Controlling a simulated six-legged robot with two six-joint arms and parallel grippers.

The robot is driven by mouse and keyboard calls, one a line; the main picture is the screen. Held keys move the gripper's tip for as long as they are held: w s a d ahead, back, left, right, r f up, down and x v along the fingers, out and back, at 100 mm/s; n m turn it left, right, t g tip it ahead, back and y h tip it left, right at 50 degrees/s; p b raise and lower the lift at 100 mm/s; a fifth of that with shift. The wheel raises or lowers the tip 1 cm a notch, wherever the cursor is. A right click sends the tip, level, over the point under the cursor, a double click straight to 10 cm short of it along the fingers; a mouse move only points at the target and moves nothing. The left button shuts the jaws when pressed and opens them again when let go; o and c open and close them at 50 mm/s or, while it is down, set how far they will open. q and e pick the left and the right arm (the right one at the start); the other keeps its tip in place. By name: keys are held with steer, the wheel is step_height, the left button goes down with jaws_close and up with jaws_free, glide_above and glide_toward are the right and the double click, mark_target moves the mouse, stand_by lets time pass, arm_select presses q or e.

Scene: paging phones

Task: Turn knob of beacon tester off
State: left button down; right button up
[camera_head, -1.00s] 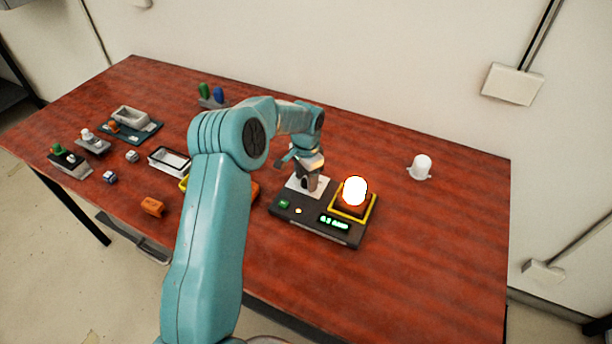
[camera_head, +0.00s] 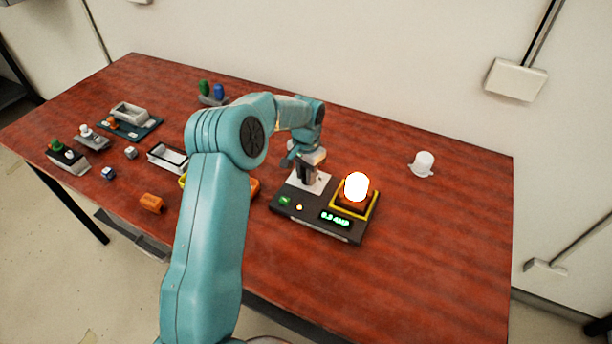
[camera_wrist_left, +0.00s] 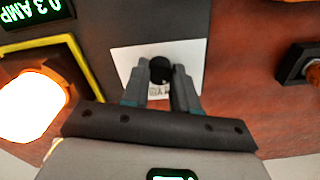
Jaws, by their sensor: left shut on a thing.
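The beacon tester (camera_head: 308,217) is a dark box on the red table, with a green lit display (camera_head: 335,218) reading about 0.3 AMP. A glowing beacon (camera_head: 356,186) sits in its yellow-edged socket. My left gripper (camera_head: 306,176) is over the tester's white plate (camera_head: 318,184). In the left wrist view, my left gripper (camera_wrist_left: 172,88) is shut on a small black knob (camera_wrist_left: 160,70) on the white plate (camera_wrist_left: 128,60); the fingers hide part of the knob. The lit beacon (camera_wrist_left: 30,105) also shows there at the left. My right gripper is not in view.
A white dome (camera_head: 423,163) stands to the right. Green and blue pieces (camera_head: 212,92) stand at the back. Trays, small blocks and an orange piece (camera_head: 151,203) lie to the left.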

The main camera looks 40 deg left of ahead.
arm_select(q)
steer(key=shift+w+n+b, duration=0.1)
steer(key=shift+n+b, duration=0.6)
steer(key=shift+n, duration=1.2)
steer(key=shift+r, duration=0.1)
steer(key=c, duration=0.9)
jaws_free()
steer(key=shift+o, duration=0.2)
step_height(320, 180, up, 16)
steer(key=shift+r, duration=0.1)
